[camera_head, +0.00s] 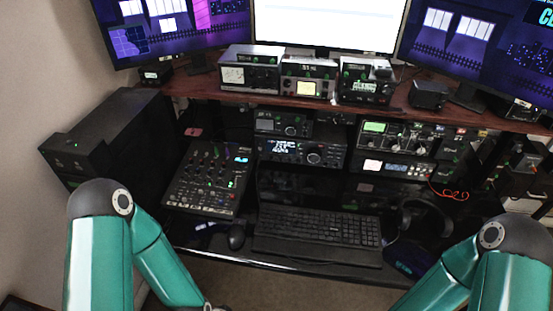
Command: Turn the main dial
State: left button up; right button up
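A black radio (302,150) with a lit display sits on the desk's lower shelf, near the middle of the view. A round knob, which looks like its main dial (314,158), is on its front, right of the display. A smaller radio (283,123) sits on top of it. My two teal arms come in at the bottom left and bottom right, and both run down out of the frame. Neither gripper shows, so I cannot see whether they are open or shut. Nothing of mine touches the dial.
A mixer (208,178) stands left of the radio, and stacked rack units (398,149) stand right of it. A keyboard (318,228), a mouse (236,237) and headphones (424,218) lie in front. Monitors and boxes stand on the wooden shelf (205,86) above. A black case (108,135) is at left.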

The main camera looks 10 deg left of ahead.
aim_at(313, 156)
jog(key=z, duration=0.05)
jog(key=i, duration=0.2)
jog(key=u, duration=2.35)
jog(key=i, duration=0.25)
jog(key=z, duration=3.1)
jog(key=i, duration=0.15)
jog(key=z, duration=2.1)
jog(key=i, duration=0.15)
jog(key=u, duration=2.8)
